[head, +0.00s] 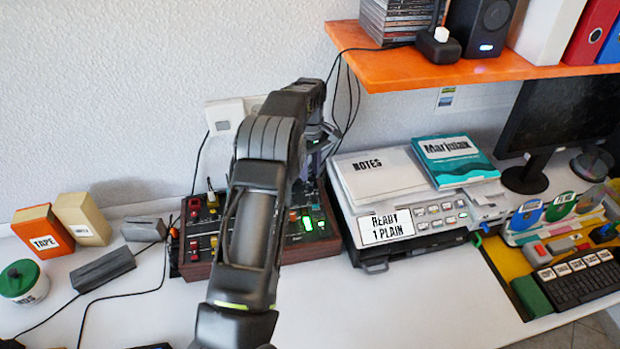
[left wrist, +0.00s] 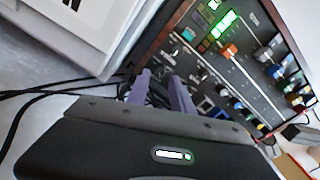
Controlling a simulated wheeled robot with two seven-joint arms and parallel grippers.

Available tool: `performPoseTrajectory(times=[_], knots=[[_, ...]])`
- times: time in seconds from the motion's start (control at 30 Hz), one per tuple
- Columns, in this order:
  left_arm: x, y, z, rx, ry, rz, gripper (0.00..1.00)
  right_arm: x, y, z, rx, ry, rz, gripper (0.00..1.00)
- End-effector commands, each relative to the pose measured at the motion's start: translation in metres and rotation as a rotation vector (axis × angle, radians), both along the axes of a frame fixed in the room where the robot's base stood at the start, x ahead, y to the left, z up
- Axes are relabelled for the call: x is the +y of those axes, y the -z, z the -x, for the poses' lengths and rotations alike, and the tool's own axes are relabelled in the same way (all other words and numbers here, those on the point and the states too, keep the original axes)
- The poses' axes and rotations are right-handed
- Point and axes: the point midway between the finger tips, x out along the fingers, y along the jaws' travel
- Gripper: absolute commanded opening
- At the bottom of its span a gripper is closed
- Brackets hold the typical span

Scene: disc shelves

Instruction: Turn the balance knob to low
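The control panel (head: 308,240), a dark sloped box with wooden sides, stands on the desk against the wall. It carries red, yellow and dark knobs, buttons and a lit green display (head: 292,215). It also shows in the left wrist view (left wrist: 215,75), with several small knobs and sliders. I cannot tell which knob is the balance knob; no label is readable. My left gripper (head: 311,172) is over the panel's back right part, partly hidden by my arm. In the left wrist view its two purple fingers (left wrist: 163,92) are apart, near the panel's edge. My right gripper is not in view.
A printer (head: 380,245) stands close right of the panel, with notes and a teal book (head: 455,160) on top. An orange shelf (head: 500,70) overhangs at upper right. Black cables (head: 160,280) run left of the panel.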

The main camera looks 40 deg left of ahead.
Motion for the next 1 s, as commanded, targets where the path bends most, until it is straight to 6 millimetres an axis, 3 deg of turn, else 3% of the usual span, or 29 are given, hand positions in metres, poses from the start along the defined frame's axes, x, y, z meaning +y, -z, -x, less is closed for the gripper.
performPoseTrajectory(times=[0.3,0.6,0.93,1.0], knots=[[0.000,0.039,0.000,0.000,0.000,0.000,0.28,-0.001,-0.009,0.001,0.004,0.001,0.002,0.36],[0.000,0.043,0.000,-0.001,0.000,0.000,0.28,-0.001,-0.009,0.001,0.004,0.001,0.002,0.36],[0.000,0.043,0.000,-0.001,0.000,0.000,0.01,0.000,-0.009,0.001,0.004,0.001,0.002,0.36],[0.000,0.043,0.000,-0.001,0.000,0.000,0.00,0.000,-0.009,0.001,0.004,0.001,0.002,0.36]])
